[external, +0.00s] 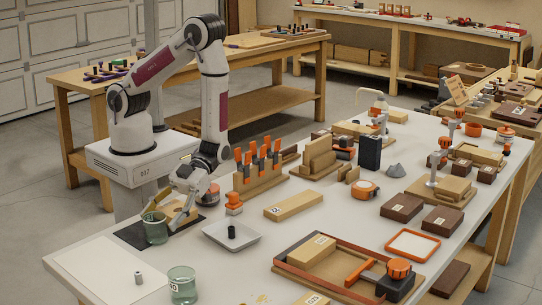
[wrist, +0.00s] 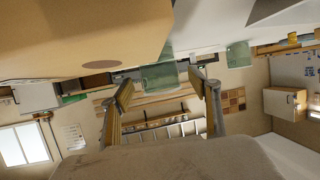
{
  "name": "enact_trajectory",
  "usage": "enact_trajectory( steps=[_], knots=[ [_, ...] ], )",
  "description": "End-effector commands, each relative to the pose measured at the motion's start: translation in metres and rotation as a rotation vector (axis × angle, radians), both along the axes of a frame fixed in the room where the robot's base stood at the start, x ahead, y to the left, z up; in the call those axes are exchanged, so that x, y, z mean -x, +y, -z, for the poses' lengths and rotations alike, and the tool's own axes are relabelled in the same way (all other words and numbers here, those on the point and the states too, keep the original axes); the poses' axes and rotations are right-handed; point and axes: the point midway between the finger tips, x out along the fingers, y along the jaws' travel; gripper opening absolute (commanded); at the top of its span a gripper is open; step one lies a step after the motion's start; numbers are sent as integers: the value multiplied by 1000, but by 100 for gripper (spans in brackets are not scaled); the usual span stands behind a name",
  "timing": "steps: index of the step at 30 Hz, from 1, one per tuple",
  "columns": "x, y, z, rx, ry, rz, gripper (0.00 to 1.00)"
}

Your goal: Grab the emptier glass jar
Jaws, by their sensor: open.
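Two greenish glass jars stand on the white bench in the external view. One jar (external: 155,229) is at the left on a dark mat, just left of and below my gripper (external: 180,204). The other jar (external: 183,285) stands nearer the camera at the front edge of the picture. How full each is I cannot tell clearly. In the wrist view, which looks upside down, my gripper (wrist: 160,82) is open, fingers apart. One jar (wrist: 158,76) appears between and beyond the fingertips, with no contact visible. Another jar (wrist: 238,56) appears farther right.
A white square dish (external: 231,238) with a small dark cylinder lies right of the first jar. A small grey cylinder (external: 138,278) stands on a white sheet (external: 98,270). A rack of orange-handled tools (external: 258,170) stands behind. A wooden block (external: 293,205) lies right of the dish.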

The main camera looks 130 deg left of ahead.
Motion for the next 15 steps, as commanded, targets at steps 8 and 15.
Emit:
enact_trajectory(
  steps=[8,15],
  knots=[
    [-3,-19,13,0,0,2,61],
    [-5,-28,17,0,0,0,61]
  ],
)
